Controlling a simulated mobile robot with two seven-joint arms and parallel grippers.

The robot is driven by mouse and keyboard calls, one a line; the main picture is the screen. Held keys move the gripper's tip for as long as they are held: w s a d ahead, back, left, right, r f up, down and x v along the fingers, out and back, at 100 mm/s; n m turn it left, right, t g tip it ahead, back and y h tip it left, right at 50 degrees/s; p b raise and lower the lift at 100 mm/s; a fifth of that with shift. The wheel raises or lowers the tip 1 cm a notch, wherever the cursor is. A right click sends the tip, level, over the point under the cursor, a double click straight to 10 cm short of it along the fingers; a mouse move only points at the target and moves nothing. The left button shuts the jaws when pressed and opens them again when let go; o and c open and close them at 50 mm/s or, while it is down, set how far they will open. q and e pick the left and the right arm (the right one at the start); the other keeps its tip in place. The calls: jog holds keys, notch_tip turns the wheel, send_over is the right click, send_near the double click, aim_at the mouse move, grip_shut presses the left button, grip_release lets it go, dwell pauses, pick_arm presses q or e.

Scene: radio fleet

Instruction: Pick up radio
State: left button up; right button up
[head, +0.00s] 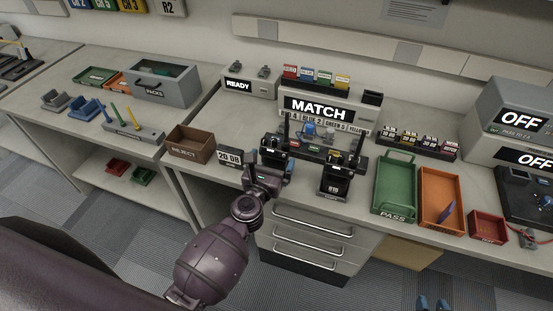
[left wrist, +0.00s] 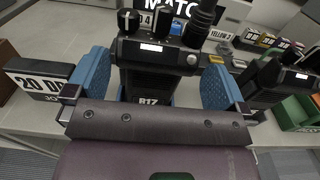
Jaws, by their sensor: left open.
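A black handheld radio labelled R17 (left wrist: 150,78) stands upright in the left wrist view, with knobs, a small lit screen and a thick antenna. In the head view its top (head: 271,153) shows just past my left gripper (head: 272,172), which hides its lower part. My left gripper is open, with one blue finger pad on each side of the radio; I cannot tell whether they touch it. A second black radio (head: 334,182) stands to the right, and it also shows in the left wrist view (left wrist: 270,82). My right gripper is not in view.
A "20 DB" block (head: 229,156) and a brown REJECT bin (head: 190,145) lie left of the gripper. A MATCH display box (head: 318,108) stands behind. A green PASS tray (head: 396,187) and an orange tray (head: 440,196) are to the right.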

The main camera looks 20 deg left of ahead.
aim_at(276, 149)
pick_arm(q)
jog(key=shift+w+a, duration=0.1)
jog(key=shift+w, duration=2.2)
jog(key=shift+r, duration=0.15)
jog(key=c, duration=1)
